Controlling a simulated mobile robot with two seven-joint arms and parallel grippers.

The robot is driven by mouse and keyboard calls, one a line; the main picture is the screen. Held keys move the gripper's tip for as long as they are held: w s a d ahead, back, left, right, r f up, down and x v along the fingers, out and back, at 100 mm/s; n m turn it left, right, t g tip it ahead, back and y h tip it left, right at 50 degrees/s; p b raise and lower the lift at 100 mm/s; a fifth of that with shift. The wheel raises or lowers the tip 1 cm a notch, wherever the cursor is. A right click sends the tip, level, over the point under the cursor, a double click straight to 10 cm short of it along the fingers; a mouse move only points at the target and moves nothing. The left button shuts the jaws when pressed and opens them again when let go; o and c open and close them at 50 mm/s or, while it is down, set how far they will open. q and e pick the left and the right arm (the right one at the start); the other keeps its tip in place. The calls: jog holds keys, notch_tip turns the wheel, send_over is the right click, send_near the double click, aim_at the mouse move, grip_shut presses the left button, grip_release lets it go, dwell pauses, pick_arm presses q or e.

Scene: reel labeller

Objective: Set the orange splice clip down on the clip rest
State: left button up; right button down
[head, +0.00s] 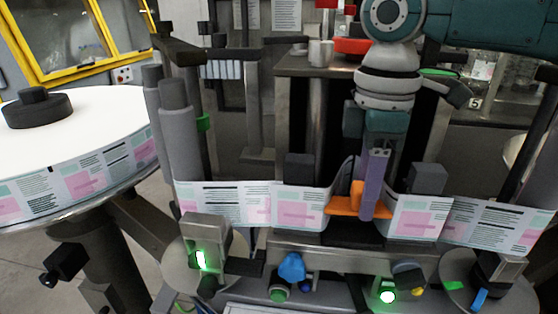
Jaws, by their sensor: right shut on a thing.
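The orange splice clip (343,209) is at the gap in the label web, between the middle and right label strips. It has a flat plate and a short upright tab. My right gripper (372,208) comes down from the upper right with its purple fingers vertical. It is shut on the clip, and the fingers hide part of it. I cannot tell whether the clip touches the web or the dark block beneath it. I cannot make out the clip rest with certainty. My left gripper is not in view.
The label web (300,211) runs across the front, with dark blocks behind it. A big white reel (75,120) stands at left. A metal shelf (300,68) behind carries a grey cup (320,53) and a red-orange dish (352,46). A blue knob (291,266) sits below.

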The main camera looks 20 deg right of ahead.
aim_at(359, 234)
jog(key=shift+f, duration=0.15)
jog(key=shift+f+b, duration=0.85)
jog(key=shift+f, duration=1.1)
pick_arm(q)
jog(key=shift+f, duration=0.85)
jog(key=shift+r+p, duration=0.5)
pick_arm(e)
jog(key=shift+f, duration=0.15)
jog(key=shift+d+f, duration=0.15)
